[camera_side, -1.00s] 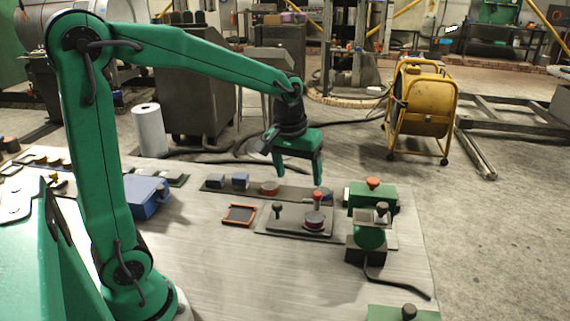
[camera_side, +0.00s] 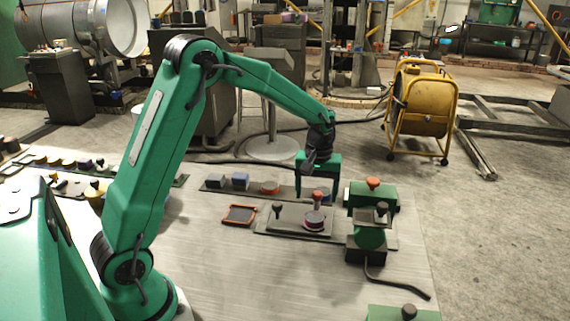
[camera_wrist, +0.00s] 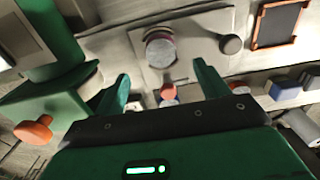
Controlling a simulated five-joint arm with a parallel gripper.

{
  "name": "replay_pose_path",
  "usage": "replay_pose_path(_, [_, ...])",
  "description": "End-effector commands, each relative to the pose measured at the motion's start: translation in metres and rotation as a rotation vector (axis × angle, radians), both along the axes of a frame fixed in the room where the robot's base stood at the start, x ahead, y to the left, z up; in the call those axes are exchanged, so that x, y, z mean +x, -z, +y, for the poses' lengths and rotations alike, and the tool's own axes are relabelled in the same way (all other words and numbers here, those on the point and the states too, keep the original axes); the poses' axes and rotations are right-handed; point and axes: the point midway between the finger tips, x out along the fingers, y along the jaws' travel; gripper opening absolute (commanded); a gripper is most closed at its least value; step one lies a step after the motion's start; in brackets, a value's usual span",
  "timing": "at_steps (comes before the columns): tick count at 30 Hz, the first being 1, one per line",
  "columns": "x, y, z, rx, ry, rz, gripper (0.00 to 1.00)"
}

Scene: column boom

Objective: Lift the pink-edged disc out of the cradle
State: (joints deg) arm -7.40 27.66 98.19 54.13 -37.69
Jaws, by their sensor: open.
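My gripper (camera_side: 317,194) points down, open and empty, behind the disc on the rear side of the plate. In the wrist view a red-orange knob (camera_wrist: 168,91) shows between the fingers of my gripper (camera_wrist: 161,73).
A dark knob (camera_side: 277,208) stands on the plate left of the disc. An orange-edged frame (camera_side: 239,215) lies further left. A green block with an orange knob (camera_side: 373,183) and a green stand (camera_side: 369,235) are close on the right.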

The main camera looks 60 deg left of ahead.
Motion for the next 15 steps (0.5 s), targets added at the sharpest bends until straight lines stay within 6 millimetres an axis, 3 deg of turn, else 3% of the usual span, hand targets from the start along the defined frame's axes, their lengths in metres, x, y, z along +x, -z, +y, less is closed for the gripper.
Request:
replay_pose_path(9, [-0.001, 0.022, 0.000, -0.001, 0.001, 0.002, 0.74])
replay_pose_path(15, [0.000, 0.026, 0.000, 0.000, 0.002, 0.000, 0.74])
